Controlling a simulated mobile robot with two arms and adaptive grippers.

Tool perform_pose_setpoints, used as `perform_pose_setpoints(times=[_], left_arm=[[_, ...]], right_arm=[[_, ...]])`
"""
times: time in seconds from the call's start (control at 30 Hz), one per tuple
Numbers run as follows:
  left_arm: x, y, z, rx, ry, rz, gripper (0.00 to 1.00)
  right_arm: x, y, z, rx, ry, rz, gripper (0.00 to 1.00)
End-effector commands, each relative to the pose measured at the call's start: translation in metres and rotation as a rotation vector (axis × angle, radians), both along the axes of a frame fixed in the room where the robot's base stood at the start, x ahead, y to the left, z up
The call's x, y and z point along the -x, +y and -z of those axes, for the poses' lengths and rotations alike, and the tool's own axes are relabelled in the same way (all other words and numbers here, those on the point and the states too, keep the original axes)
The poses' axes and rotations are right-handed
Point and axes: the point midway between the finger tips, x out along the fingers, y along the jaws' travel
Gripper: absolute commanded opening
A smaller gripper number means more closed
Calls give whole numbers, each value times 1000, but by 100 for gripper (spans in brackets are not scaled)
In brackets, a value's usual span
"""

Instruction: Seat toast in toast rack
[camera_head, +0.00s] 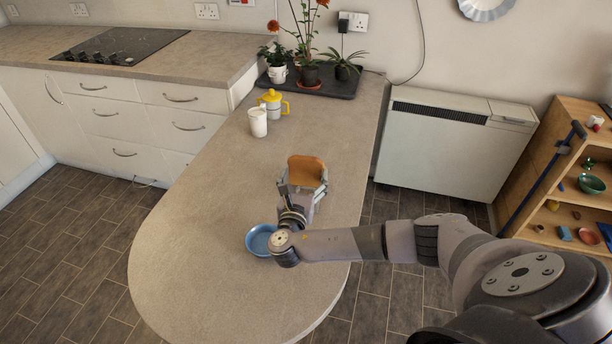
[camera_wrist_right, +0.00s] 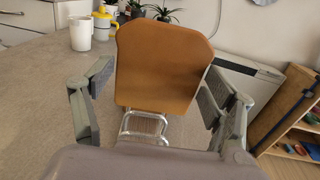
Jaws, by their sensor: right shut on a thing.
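The brown slice of toast (camera_head: 306,170) stands upright over the counter in the head view. It also fills the middle of the right wrist view (camera_wrist_right: 160,68), broad face toward the camera. The toast rack (camera_wrist_right: 144,127) shows as shiny wire loops just below the toast in the wrist view. In the head view my gripper and the toast hide the rack. I cannot tell whether the toast's lower edge is between the wires. My left gripper is out of view.
A blue bowl (camera_head: 259,240) sits beside my right wrist. A white cup (camera_head: 257,122) and a yellow-and-white lidded cup (camera_head: 272,104) stand farther back. A dark tray (camera_head: 340,88) holds plants at the far end. The counter's near end (camera_head: 220,290) is clear.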

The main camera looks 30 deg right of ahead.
Motion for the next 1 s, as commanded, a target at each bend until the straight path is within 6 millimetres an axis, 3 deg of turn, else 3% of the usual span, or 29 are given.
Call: perform_pose_setpoints(times=[0.2,0.47,0.73,1.0], left_arm=[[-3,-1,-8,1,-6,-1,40],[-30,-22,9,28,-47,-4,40],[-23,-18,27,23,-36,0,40],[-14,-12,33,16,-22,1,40]], right_arm=[[1,1,-4,-2,-8,2,56],[1,0,21,-2,-8,2,56],[1,0,47,-2,-8,3,56],[0,0,56,-2,-9,3,56]])
